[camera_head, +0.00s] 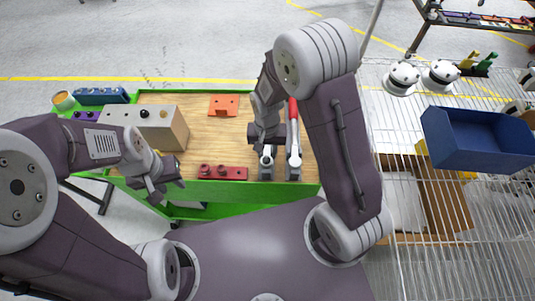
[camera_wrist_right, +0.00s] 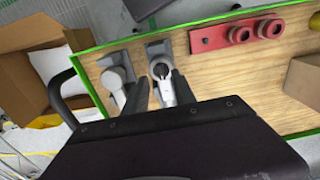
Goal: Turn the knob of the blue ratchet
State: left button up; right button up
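Two grey ratchets stand side by side at the near right of the wooden bench top. The right one has a red handle (camera_head: 293,109). The left ratchet (camera_head: 267,161) has its handle hidden under my right gripper, and I see no blue on it. My right gripper (camera_head: 266,146) points down over this left ratchet. In the right wrist view its two dark fingers stand apart on either side of that ratchet's silver part (camera_wrist_right: 163,82); contact cannot be told. The red-handled ratchet (camera_wrist_right: 117,76) is just outside the fingers. My left gripper (camera_head: 168,181) is open and empty at the bench's near left edge.
A red block with round holes (camera_head: 222,173) lies left of the ratchets. An orange part (camera_head: 223,105) lies farther back. A beige box (camera_head: 165,129) stands at left. A wire rack (camera_head: 405,150) with a blue bin (camera_head: 480,164) is at right. Bench middle is clear.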

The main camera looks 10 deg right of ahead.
aim_at(266, 158)
notch_tip(266, 158, down, 2)
jog(key=shift+w+a+f, duration=0.1)
jog(key=shift+f, duration=0.4)
jog(key=shift+c, duration=0.6)
grip_shut()
